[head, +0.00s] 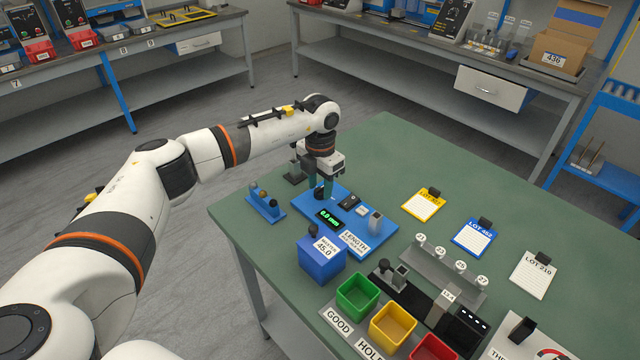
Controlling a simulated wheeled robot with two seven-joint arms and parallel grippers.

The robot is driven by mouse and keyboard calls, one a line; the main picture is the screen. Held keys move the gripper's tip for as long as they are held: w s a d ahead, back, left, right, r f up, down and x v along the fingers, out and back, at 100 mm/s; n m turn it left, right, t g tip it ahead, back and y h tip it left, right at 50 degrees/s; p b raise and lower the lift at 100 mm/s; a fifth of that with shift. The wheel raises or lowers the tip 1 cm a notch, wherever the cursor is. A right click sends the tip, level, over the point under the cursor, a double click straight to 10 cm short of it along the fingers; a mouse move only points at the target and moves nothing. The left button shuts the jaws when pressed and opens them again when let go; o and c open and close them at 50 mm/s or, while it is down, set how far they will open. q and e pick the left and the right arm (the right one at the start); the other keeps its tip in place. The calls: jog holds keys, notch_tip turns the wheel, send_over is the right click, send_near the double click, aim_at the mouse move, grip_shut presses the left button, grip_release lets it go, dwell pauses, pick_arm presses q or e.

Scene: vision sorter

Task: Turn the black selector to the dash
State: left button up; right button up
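A blue measuring unit (345,241) marked LENGTH, with a green lit display (328,219), sits near the left edge of the green table. My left gripper (321,191) points down over the unit's back left corner, its two fingers showing apart. A small dark knob-like part shows low at the fingers; I cannot tell whether it is the black selector or whether the fingers touch it. No dash mark can be made out. A black switch-like part (349,201) lies on the unit, right of the gripper. My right gripper is not in view.
A blue block (321,261) marked 45.0 stands in front of the unit, and a small blue rack (265,206) to its left. Green (357,297), yellow (392,328) and red bins stand at the front. Lot cards lie at right. The table's back is clear.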

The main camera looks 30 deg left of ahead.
aim_at(320, 188)
pick_arm(q)
jog(key=shift+o, duration=0.7)
notch_tip(320, 188, up, 12)
jog(key=b, duration=0.1)
dwell(0.4)
